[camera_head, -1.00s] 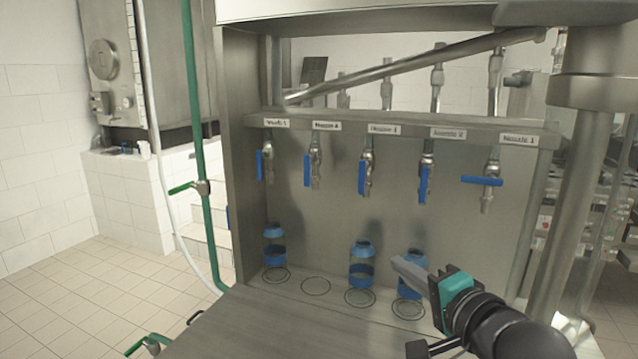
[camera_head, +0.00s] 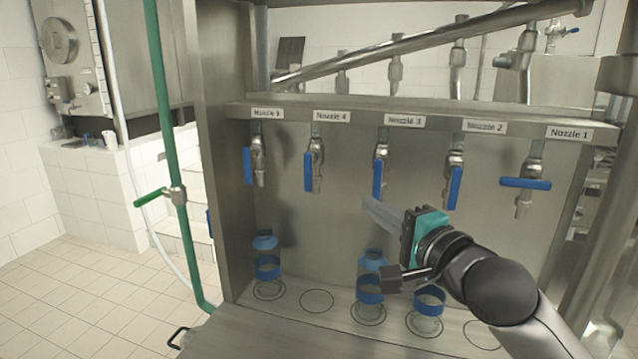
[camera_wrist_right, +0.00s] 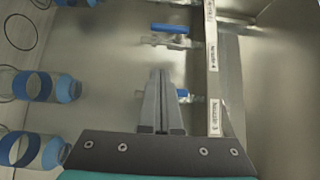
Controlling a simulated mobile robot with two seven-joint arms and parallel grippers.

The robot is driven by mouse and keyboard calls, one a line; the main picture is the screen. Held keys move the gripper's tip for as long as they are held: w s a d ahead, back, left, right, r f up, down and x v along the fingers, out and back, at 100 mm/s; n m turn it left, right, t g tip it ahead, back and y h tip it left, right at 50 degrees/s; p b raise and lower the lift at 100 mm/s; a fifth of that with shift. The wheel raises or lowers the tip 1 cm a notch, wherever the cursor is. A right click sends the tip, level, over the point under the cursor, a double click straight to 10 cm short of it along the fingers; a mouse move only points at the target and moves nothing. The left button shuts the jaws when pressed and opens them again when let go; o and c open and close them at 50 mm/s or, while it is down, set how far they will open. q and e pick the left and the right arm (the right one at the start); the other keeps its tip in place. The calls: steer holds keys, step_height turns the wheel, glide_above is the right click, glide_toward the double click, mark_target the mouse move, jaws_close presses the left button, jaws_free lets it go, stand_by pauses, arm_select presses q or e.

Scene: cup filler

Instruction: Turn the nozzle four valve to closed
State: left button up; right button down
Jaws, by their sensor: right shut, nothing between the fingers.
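The nozzle four valve (camera_head: 316,158) hangs below the label reading Nozzle 4. Its blue handle (camera_head: 308,172) points down, in line with the pipe. In the right wrist view the same handle (camera_wrist_right: 170,28) lies along its pipe, ahead of the fingertips. My right gripper (camera_head: 368,206) is shut and empty. In the head view its tips are right of and below the nozzle four valve, just under the nozzle three handle (camera_head: 378,180). In the right wrist view, the fingers partly cover the nozzle three handle. My left gripper is not in view.
The other valves hang in a row; the nozzle one handle (camera_head: 525,183) is crosswise, the rest point down. Blue-capped bottles (camera_head: 265,255) stand on some marked circles; the circle under nozzle four (camera_head: 316,300) is empty. A green pipe (camera_head: 170,120) stands at left.

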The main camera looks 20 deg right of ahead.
glide_toward(308, 173)
steer(key=w+d+f, duration=0.2)
steer(key=w+d, duration=0.2)
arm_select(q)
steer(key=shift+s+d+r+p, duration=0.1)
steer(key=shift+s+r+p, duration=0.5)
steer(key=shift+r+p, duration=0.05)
arm_select(e)
steer(key=w+a, duration=0.2)
steer(key=a, duration=0.1)
steer(key=shift+w+a, duration=0.35)
steer(key=shift+w, duration=0.05)
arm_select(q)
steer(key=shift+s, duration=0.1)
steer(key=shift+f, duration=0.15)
arm_select(e)
steer(key=shift+d, duration=0.1)
